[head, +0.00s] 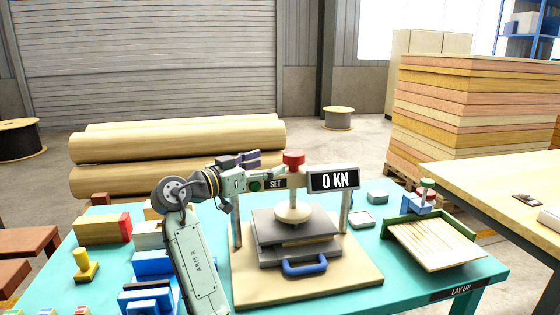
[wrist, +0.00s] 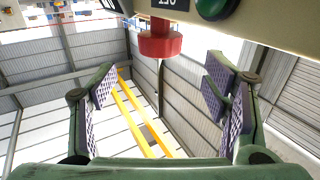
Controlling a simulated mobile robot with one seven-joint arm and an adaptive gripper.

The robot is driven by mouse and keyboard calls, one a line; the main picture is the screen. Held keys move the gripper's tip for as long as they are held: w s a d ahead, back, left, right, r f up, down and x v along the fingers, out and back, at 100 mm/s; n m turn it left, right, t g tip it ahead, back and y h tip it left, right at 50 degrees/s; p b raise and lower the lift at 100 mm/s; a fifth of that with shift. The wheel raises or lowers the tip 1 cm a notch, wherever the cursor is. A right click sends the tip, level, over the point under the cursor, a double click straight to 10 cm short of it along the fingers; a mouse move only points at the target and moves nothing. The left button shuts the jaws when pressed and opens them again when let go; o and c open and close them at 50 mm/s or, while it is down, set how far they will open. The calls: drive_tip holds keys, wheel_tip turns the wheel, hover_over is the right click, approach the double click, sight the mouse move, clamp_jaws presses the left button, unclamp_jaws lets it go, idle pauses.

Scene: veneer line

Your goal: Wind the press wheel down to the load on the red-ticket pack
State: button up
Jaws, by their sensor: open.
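The press wheel (head: 293,160) is a red knob on top of the press frame; it also shows in the wrist view (wrist: 160,42), above the gap between my fingers. The press readout (head: 334,180) says 0 KN. A round pale pad (head: 293,212) sits on the upper grey plate (head: 270,222). A thin tan layer (head: 310,243) shows between the grey plates; I see no red ticket on it. My gripper (head: 256,159) is open and empty, left of the wheel and apart from it. Its padded fingers also show in the wrist view (wrist: 160,88).
A green button (head: 256,185) and a SET label are on the crossbar. A blue handle (head: 304,267) fronts the press. A wooden block with a red end (head: 125,227) lies at left.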

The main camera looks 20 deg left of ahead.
drive_tip(key=shift+v, duration=0.9)
